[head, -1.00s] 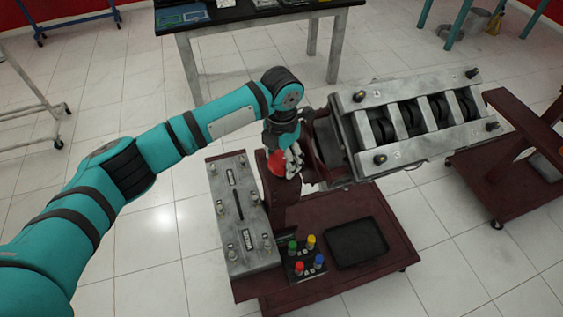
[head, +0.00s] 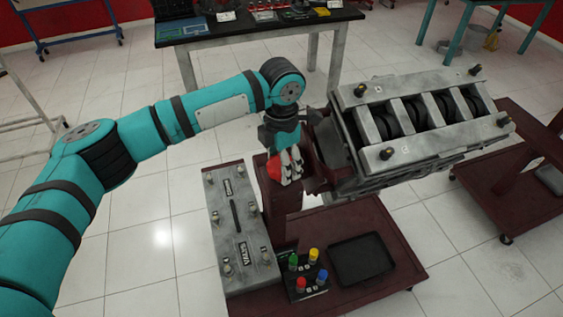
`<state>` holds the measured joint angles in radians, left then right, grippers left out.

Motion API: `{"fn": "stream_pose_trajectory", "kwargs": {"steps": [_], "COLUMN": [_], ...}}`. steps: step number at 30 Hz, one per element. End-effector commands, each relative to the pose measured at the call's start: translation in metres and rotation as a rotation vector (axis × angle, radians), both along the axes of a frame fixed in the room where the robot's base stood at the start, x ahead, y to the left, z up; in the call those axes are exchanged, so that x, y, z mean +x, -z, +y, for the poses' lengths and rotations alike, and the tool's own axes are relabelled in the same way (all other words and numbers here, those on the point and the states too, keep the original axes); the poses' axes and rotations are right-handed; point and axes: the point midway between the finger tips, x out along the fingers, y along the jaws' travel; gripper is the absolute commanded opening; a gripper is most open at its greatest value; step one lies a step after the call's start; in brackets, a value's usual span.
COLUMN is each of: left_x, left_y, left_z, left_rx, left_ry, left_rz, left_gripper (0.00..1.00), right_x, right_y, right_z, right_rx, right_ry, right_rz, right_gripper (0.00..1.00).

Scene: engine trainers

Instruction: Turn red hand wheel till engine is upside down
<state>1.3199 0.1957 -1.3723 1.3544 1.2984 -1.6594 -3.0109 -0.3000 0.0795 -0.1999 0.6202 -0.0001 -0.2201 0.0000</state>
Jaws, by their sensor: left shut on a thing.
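The engine block (head: 378,159) is mounted on a dark red stand (head: 345,215) right of centre. Its face with several dark round bores points up and is tilted a little. The red hand wheel (head: 274,167) is at the left end of the engine mount, partly hidden by my left gripper (head: 290,172). My left gripper points down and is shut on the red hand wheel. My right gripper is out of the view.
A black tray (head: 361,262) and a box with several coloured knobs (head: 308,272) sit on the stand's base. Another dark red stand (head: 522,185) is at the right. A black-topped table (head: 260,27) is behind.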

Motion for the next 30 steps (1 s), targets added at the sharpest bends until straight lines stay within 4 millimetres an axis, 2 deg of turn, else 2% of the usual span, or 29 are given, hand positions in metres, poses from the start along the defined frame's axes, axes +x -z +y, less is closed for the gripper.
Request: {"fn": "stream_pose_trajectory", "kwargs": {"steps": [1,6,17,20,30], "left_x": [0.002,0.002,0.001,0.001,0.002], "left_y": [-0.003,-0.002,-0.006,-0.019,-0.09], "left_z": [0.0,0.0,0.0,-0.001,-0.001], "left_rx": [-0.003,-0.002,-0.001,-0.003,-0.002], "left_ry": [-0.003,-0.003,-0.002,-0.002,-0.001], "left_rz": [-0.007,-0.005,-0.003,-0.004,-0.006], "left_gripper": [0.63,0.85,0.85,0.85,0.85], "right_x": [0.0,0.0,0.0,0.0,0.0], "right_y": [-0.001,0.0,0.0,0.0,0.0], "right_z": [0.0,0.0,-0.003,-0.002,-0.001], "right_rx": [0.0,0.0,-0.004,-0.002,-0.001], "right_ry": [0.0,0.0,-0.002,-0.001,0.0], "right_rz": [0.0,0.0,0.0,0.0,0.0], "right_gripper": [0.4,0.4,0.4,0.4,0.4]}}
